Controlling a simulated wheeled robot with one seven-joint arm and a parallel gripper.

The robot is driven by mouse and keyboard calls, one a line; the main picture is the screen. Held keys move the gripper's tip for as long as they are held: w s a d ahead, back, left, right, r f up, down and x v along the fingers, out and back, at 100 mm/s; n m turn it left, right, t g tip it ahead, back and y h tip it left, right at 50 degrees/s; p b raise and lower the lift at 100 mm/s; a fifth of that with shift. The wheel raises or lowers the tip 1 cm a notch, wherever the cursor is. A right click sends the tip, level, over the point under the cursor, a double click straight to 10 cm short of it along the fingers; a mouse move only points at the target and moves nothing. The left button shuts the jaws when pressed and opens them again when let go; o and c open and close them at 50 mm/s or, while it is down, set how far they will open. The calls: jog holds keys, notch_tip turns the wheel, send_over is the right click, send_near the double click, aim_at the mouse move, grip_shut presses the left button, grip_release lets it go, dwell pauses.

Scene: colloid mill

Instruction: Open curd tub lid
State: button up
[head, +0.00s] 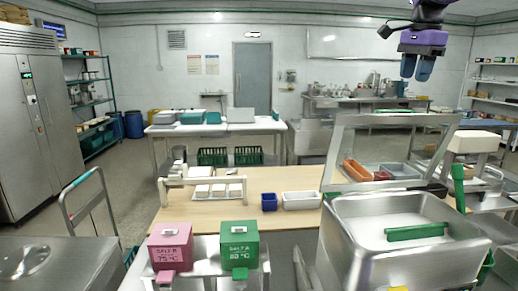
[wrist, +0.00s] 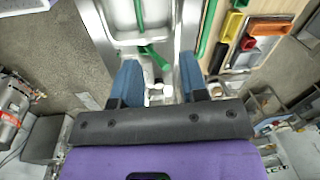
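A steel rectangular tub (head: 365,262) stands at the front right in the head view. A green bar handle (head: 415,231) lies across its pale top, inside the rim. I cannot tell whether that pale surface is a lid or the tub's contents. My gripper (head: 416,72) hangs high at the upper right, well above and apart from the tub. In the wrist view my gripper (wrist: 158,78) has its two blue fingers wide apart with nothing held between them. Steel rims and green parts (wrist: 153,55) show below and beyond the fingers.
A tilted steel frame (head: 335,150) rises behind the tub. Pink (head: 170,243) and green (head: 239,240) salt boxes stand to the left. Open floor lies at the left.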

jog(key=s+a+f+n+t, duration=0.1)
jog(key=s+a+f+n, duration=0.15)
jog(key=s, duration=0.35)
jog(key=s+a+f+n, duration=0.1)
jog(key=s+a+n, duration=0.15)
jog(key=s, duration=0.35)
jog(key=s+a+f+n+t, duration=0.1)
jog(key=s+a+f+n, duration=0.1)
jog(key=s+n, duration=0.3)
jog(key=s+a+f+n+t, duration=0.1)
jog(key=s+a+f+n, duration=0.15)
jog(key=s+f, duration=0.45)
jog(key=s+a+f+n+t, duration=0.1)
jog(key=s+f+n, duration=0.35)
jog(key=s, duration=0.35)
jog(key=w+d+r+m+g, duration=0.15)
jog(key=w+r+m, duration=0.35)
jog(key=w, duration=0.5)
jog(key=w+d+r+m+g, duration=0.1)
jog(key=w+d+r+m, duration=0.25)
jog(key=w+r, duration=0.45)
jog(key=w+d+r+m+g, duration=0.15)
jog(key=w+r+m, duration=0.35)
jog(key=w, duration=0.6)
jog(key=w+d+m, duration=0.5)
jog(key=w+d, duration=0.1)
jog(key=w, duration=0.5)
jog(key=shift+g, duration=0.3)
jog(key=f, duration=1.1)
jog(key=shift+w, duration=0.4)
